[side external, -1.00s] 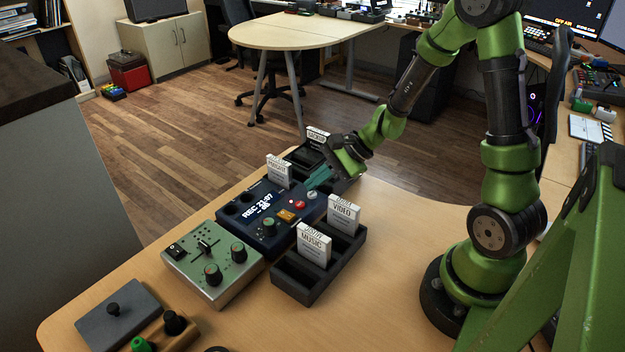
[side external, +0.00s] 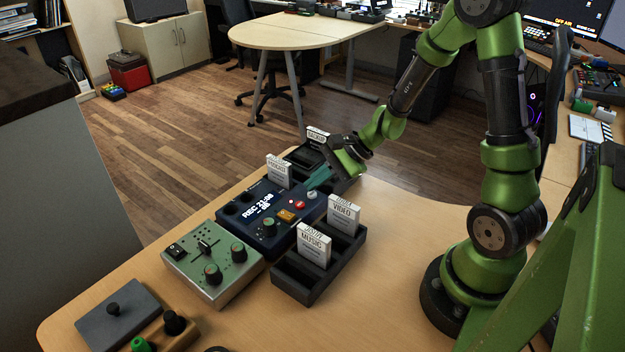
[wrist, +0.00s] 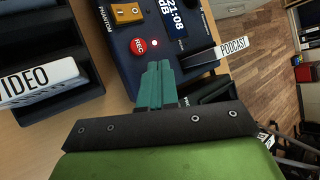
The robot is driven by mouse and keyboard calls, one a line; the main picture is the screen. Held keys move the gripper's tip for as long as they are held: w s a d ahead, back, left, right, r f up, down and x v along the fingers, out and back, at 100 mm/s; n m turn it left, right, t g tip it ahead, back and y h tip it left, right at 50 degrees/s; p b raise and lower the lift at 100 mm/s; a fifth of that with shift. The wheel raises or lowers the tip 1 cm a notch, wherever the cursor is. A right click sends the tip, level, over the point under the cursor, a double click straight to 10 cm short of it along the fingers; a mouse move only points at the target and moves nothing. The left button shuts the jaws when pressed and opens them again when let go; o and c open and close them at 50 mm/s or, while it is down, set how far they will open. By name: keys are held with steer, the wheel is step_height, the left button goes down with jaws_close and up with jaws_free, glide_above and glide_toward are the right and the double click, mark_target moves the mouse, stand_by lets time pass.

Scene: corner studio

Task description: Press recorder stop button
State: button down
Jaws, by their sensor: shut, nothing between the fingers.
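The recorder (side external: 265,212) is a dark blue box on the table with a lit display (side external: 257,206) reading "REC 21:08". It also shows in the wrist view (wrist: 120,65), with a red REC button (wrist: 138,46) and a small lit red lamp (wrist: 154,43). In the side view a pale grey button (side external: 311,195) sits beside the red button (side external: 299,204), at the recorder's end nearest my arm. My gripper (side external: 314,182) is shut and empty, its teal fingertips at that end. In the wrist view the fingers (wrist: 158,66) cover part of the panel, and the grey button is hidden. Contact cannot be told.
A black rack holding VIDEO (side external: 344,212) and MUSIC (side external: 314,244) cards stands close beside the recorder. A PODCAST card (side external: 278,171) stands on its other side. An orange PHANTOM switch (side external: 286,215) is on the recorder. A green mixer (side external: 213,262) adjoins it.

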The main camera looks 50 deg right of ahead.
steer(key=shift+f, duration=0.4)
stand_by(0.4)
steer(key=shift+r, duration=0.45)
steer(key=shift+r, duration=0.1)
steer(key=shift+r, duration=2.9)
